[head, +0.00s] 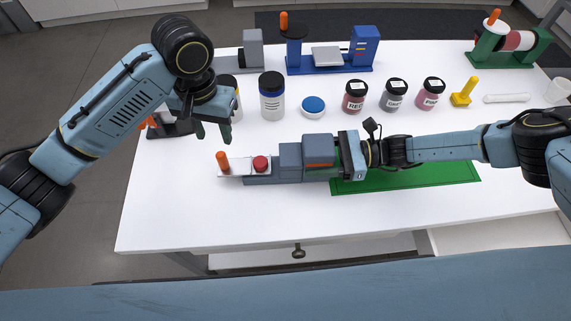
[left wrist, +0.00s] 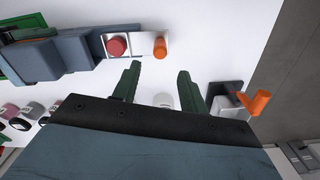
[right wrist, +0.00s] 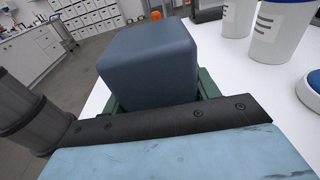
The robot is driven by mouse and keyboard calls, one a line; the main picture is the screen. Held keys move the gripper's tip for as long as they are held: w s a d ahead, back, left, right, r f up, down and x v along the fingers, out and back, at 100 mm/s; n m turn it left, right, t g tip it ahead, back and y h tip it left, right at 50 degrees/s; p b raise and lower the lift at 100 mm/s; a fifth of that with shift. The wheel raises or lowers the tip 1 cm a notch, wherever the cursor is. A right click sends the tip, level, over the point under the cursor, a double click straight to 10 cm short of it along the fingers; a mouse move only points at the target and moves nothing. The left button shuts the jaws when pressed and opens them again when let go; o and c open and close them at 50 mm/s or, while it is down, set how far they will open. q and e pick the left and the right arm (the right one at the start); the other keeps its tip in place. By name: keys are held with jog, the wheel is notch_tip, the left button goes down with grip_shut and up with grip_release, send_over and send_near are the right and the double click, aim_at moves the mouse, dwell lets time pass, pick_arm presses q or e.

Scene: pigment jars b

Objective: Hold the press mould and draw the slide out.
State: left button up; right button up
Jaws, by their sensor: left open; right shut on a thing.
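The press mould (head: 291,163) is a grey-blue block on the white table, at the left end of the green mat. Its light slide (head: 232,167) sticks out to the left, with an orange peg handle (head: 222,161) at the end and a red round piece (head: 260,163) on it. The slide also shows in the left wrist view (left wrist: 142,42). My right gripper (head: 335,160) is shut on the mould's right part; the block (right wrist: 150,65) fills its jaws in the right wrist view. My left gripper (head: 212,132) is open and empty, above the table behind and left of the handle.
A green mat (head: 420,178) lies under my right arm. Lidded jars (head: 272,97), a blue lid (head: 313,105) and small labelled jars (head: 395,95) stand behind the mould. A dark stand with an orange handle (left wrist: 258,101) is near my left gripper. The table's front left is clear.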

pick_arm(q)
jog(key=shift+r, duration=1)
pick_arm(e)
jog(key=shift+s+d+f, duration=0.15)
jog(key=shift+s+f, duration=0.05)
jog(key=shift+f, duration=0.25)
jog(key=o, duration=1.3)
jog(key=shift+w+r, duration=0.1)
jog(key=shift+r, duration=0.15)
jog(key=d, duration=0.8)
jog(key=d+r, duration=0.1)
jog(key=d, duration=0.2)
jog(key=shift+s+d+r, duration=0.1)
jog(key=shift+s+d, duration=0.15)
jog(key=shift+d, duration=0.15)
